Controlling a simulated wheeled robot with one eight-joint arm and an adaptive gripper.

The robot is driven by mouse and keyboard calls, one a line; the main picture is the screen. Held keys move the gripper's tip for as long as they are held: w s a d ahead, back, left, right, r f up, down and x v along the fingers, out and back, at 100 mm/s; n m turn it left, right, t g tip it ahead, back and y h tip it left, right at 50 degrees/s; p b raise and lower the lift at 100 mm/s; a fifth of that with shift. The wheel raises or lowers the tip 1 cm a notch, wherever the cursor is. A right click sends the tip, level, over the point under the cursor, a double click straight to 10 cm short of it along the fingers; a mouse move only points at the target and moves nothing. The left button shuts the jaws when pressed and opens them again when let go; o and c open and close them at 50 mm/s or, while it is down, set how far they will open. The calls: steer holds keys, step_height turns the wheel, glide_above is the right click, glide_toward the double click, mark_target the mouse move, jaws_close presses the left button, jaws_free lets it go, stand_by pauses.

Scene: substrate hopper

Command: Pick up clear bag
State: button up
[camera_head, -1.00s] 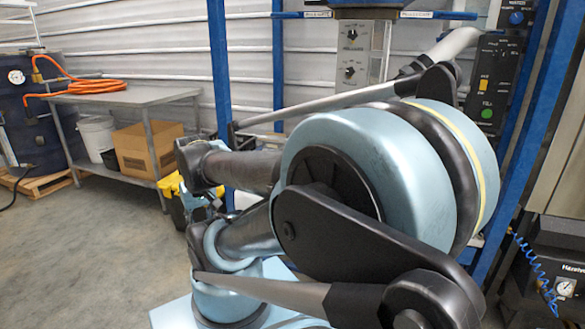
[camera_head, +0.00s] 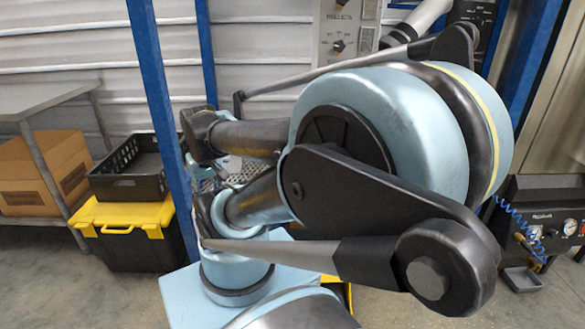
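I cannot make out a clear bag anywhere in the head view. My own folded arm, in light blue and black, fills the middle of the picture and hides much of what stands behind it. I cannot make out my gripper or its fingers; the far end of the arm is not plainly visible.
Left, a black crate (camera_head: 132,172) sits on a black tote with a yellow lid (camera_head: 122,213). A cardboard box (camera_head: 40,180) stands under a grey table (camera_head: 35,98). Blue posts (camera_head: 160,90) rise behind my arm. A gauged black unit (camera_head: 545,222) stands right. Floor shows lower left.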

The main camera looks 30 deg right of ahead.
steer(key=shift+w, duration=0.2)
steer(key=shift+s+r, duration=0.1)
steer(key=w+d+r+m+g, duration=0.1)
steer(key=w+d+r+m, duration=1.25)
steer(key=w+d, duration=0.25)
steer(key=w+d+r+m, duration=0.1)
steer(key=w+d+m, duration=0.15)
steer(key=d, duration=0.35)
steer(key=w+d+r+m, duration=0.1)
steer(key=w+d+m, duration=0.15)
steer(key=d, duration=0.25)
steer(key=w+d+f+m+g, duration=0.15)
steer(key=d+m, duration=0.45)
steer(key=d, duration=0.8)
step_height(320, 180, down, 12)
steer(key=shift+f, duration=0.2)
steer(key=shift+w+a+f, duration=0.1)
steer(key=shift+f, duration=1.25)
steer(key=shift+w+a+f, duration=0.1)
steer(key=shift+f, duration=1.2)
